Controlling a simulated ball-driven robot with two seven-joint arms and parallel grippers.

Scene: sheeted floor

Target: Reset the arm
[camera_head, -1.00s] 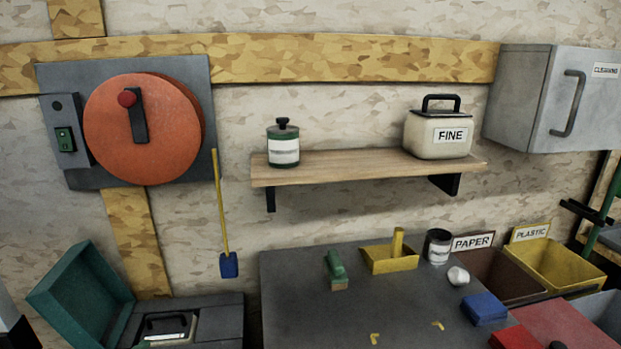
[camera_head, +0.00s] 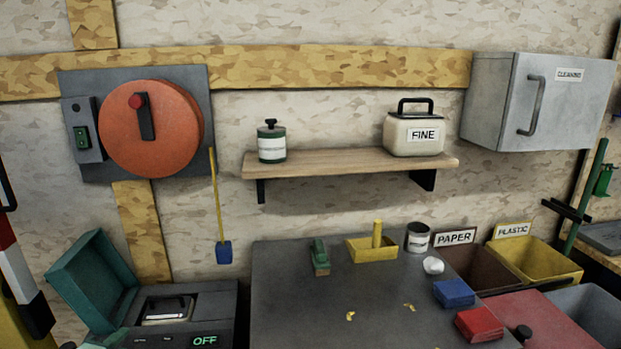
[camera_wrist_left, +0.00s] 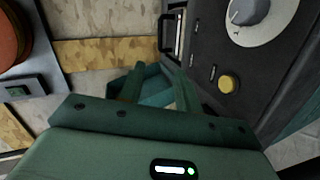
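My left gripper (camera_wrist_left: 158,78) shows in the left wrist view as a green body with two green fingers spread apart and nothing between them. Beyond the fingers is the teal lid (camera_wrist_left: 153,90) of a dark machine (camera_wrist_left: 235,75) with a grey dial and a yellow button. In the head view the dark machine (camera_head: 215,310) stands at the lower left with its teal lid (camera_head: 93,280) raised and a green "OFF" display. A pale green piece at the bottom edge there may be part of my left arm. My right gripper is in neither view.
A dark table (camera_head: 300,290) holds a green block (camera_head: 320,256), yellow tray (camera_head: 372,250), can (camera_head: 418,237), blue block (camera_head: 454,293) and red block (camera_head: 479,324). Bins stand to its right. Above are a shelf (camera_head: 350,163), a grey cabinet (camera_head: 540,100) and an orange wall disc (camera_head: 170,125).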

